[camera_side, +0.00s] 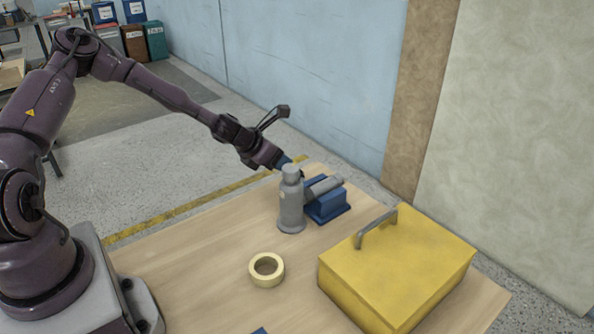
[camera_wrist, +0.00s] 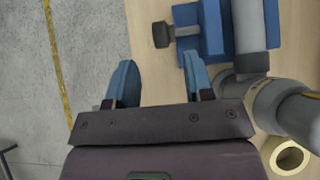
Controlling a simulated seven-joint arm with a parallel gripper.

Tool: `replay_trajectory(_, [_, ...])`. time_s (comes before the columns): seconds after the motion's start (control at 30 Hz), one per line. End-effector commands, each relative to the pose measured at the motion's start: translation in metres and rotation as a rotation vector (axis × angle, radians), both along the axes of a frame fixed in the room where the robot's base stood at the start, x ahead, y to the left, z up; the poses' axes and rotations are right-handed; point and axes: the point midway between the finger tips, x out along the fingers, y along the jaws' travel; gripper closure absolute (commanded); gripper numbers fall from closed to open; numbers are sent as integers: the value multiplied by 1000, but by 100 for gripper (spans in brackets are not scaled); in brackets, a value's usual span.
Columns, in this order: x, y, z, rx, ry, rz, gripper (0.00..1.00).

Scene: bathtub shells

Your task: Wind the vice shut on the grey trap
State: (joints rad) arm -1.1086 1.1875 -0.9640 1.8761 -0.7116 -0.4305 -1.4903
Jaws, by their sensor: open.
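The blue vice (camera_side: 327,211) stands on the wooden table with a grey cylinder, apparently the trap (camera_side: 323,187), lying across its top. In the wrist view the vice (camera_wrist: 211,30) has the grey trap (camera_wrist: 248,25) between its blue jaws; I cannot tell how tightly. A dark handle knob (camera_wrist: 161,35) on a grey screw sticks out of the vice's left side. My gripper (camera_wrist: 159,62) is open and empty, its blue fingers on either side of the line to the knob, short of it. In the side view my gripper (camera_side: 286,162) is partly hidden behind a grey bottle.
The grey bottle (camera_side: 291,207) stands close beside the vice; it also shows in the wrist view (camera_wrist: 285,106). A cream tape roll (camera_side: 266,270) lies in front. A yellow box (camera_side: 400,270) with a grey handle stands to the right. The left part of the table is mostly clear.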

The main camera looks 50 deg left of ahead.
Motion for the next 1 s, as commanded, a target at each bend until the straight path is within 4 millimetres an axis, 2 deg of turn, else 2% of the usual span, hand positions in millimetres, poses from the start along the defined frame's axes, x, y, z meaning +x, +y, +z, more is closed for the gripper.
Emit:
replay_trajectory(0.4, [49, -1, -51, 0, 3, 0, 52])
replay_trajectory(0.6, [60, 0, -60, 1, 3, 0, 52])
replay_trajectory(0.9, [61, 0, -61, 2, 2, -1, 52])
replay_trajectory(0.93, [61, 0, -61, 2, 2, -1, 57])
replay_trajectory(1.0, [61, 0, -61, 2, 2, -1, 73])
